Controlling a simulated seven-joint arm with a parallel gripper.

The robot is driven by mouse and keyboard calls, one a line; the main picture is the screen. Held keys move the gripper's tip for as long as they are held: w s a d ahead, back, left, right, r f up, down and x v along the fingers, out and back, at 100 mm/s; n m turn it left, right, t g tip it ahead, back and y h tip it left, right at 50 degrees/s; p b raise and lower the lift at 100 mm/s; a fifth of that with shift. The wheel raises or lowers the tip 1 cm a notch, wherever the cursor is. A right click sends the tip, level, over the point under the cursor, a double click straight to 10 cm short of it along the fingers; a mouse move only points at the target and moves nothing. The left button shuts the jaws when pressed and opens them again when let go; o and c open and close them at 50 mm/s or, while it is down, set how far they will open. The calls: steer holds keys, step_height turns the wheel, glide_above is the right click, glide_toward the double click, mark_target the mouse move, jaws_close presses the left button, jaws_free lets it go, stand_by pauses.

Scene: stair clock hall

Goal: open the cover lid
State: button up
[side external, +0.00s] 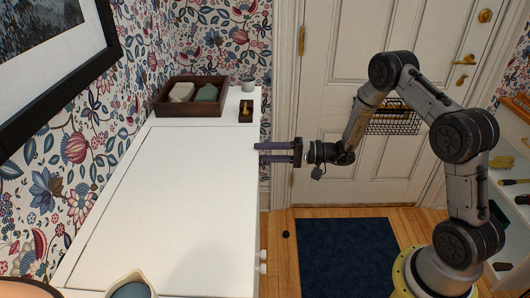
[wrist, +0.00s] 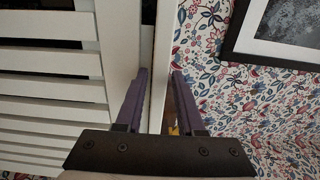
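The cover lid (side external: 170,195) is the broad white panel on top of the white cover along the wallpapered wall. It lies flat and looks closed. My gripper (side external: 256,152) points left at the lid's front edge, with its two purple fingers spread apart. In the wrist view my gripper (wrist: 160,72) is open, and the thin white lid edge (wrist: 162,45) runs between the fingers, one on each side. I cannot tell whether either finger touches it. The slatted front of the cover (wrist: 50,100) fills the left of the wrist view.
A brown wooden tray (side external: 160,108) with a few items, a small cup (side external: 248,84) and a small dark box (side external: 246,116) stand at the far end. A jug (side external: 130,288) is at the near end. A blue mat (side external: 345,255) lies on the floor. The lid's middle is clear.

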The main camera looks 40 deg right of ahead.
jaws_close()
stand_by(1.4)
